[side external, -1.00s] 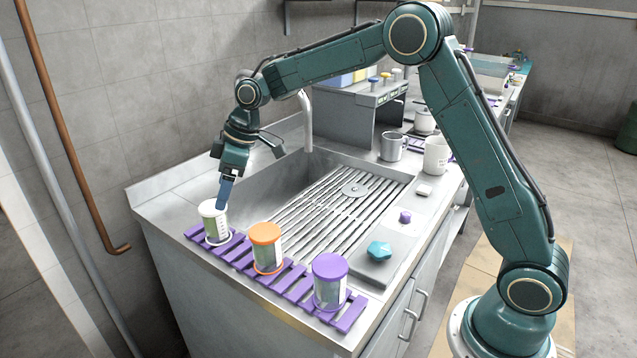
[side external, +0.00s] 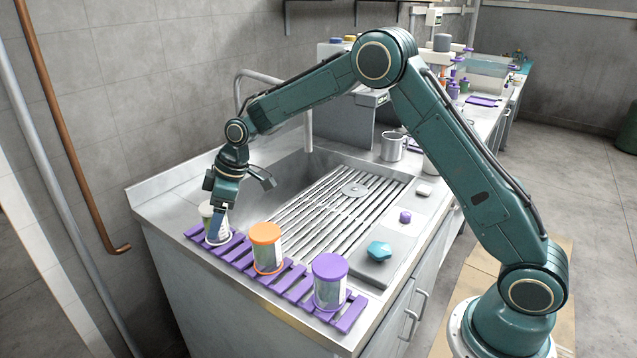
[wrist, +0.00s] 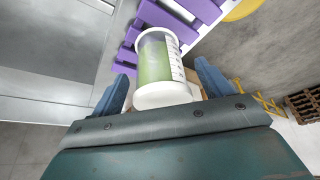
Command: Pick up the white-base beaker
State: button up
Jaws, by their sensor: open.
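The white-base beaker (side external: 208,216) stands at the far left end of the purple slatted rack (side external: 295,283), partly hidden behind my gripper. In the wrist view the beaker (wrist: 158,62) is clear-walled with measuring marks, a green content and a white end nearest my gripper. My gripper (side external: 217,232) is lowered at the beaker and points down. In the wrist view its two blue fingers (wrist: 162,88) are apart, one on each side of the beaker, with visible gaps. I cannot tell whether either finger touches it.
An orange-ended beaker (side external: 266,249) and a purple-ended beaker (side external: 330,283) stand on the same rack, to the right. Behind is a sink with a slatted drainer (side external: 325,212). A teal piece (side external: 379,251) and a small purple piece (side external: 405,217) lie on the counter. A grey wall is at left.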

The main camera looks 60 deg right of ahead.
jog(key=shift+x, duration=0.85)
jog(key=c, duration=1.1)
jog(key=shift+o, duration=0.2)
jog(key=shift+r, duration=0.1)
notch_tip(320, 180, up, 20)
